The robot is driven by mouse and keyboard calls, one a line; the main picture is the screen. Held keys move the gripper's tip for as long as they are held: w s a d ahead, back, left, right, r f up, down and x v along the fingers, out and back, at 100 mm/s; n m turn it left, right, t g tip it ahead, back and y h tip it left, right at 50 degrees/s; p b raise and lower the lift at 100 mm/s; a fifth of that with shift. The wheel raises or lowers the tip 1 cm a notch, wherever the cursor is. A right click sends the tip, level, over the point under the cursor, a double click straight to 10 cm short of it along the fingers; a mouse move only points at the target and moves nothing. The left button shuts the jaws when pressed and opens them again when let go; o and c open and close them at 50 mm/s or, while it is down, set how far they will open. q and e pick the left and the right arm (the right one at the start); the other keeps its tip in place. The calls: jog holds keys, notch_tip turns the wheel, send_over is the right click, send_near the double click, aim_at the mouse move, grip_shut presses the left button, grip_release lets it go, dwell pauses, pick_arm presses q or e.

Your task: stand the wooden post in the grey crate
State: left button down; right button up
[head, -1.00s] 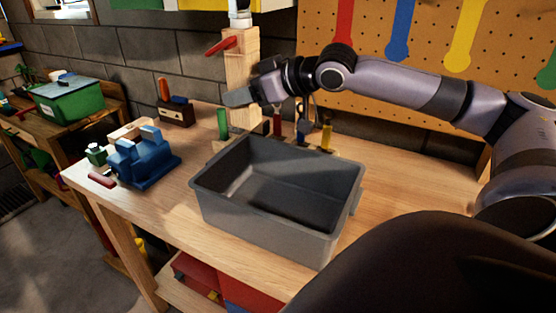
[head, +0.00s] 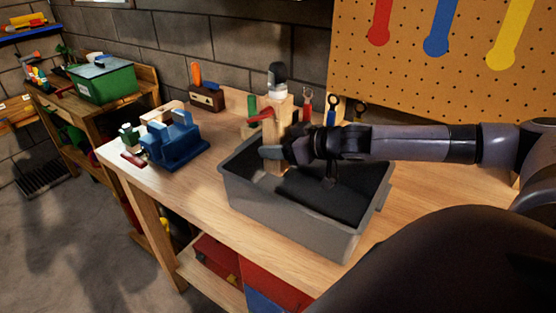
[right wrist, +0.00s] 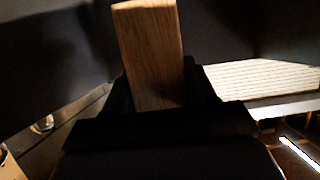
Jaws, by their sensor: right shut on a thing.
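My left gripper is not in view.
The crate stands on a wooden workbench (head: 205,205). Several coloured tools stand in a rack behind the crate. A pegboard (head: 460,90) rises at the back right.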

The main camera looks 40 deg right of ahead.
jog(key=shift+f, duration=2.1)
jog(key=o, duration=0.8)
jog(key=shift+f, duration=0.25)
jog(key=o, duration=0.5)
jog(key=shift+c, duration=0.2)
